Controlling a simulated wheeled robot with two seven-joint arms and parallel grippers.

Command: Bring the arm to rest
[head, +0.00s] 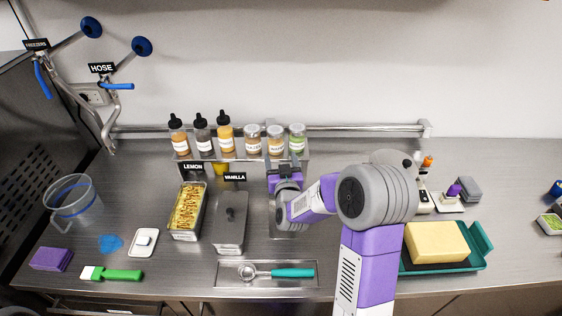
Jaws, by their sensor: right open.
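My right arm rises from the bottom of the head view and bends left over the counter. My right gripper (284,170) is at its far end, close in front of the rack of jars and just right of the "VANILLA" sign. It points toward the back wall and is open. I see nothing held in it, though its fingertips are small and partly hidden. The arm covers part of the counter and a metal pan (288,233) beneath it. My left gripper is not in view.
Bottles and jars (225,134) stand behind the gripper. A lidded pan (231,225) and a yellow-filled pan (187,211) stand left. A tray (218,280) with a teal-handled scoop (290,272) lies in front. A yellow block (437,243) sits on a teal tray (481,249) right of the arm.

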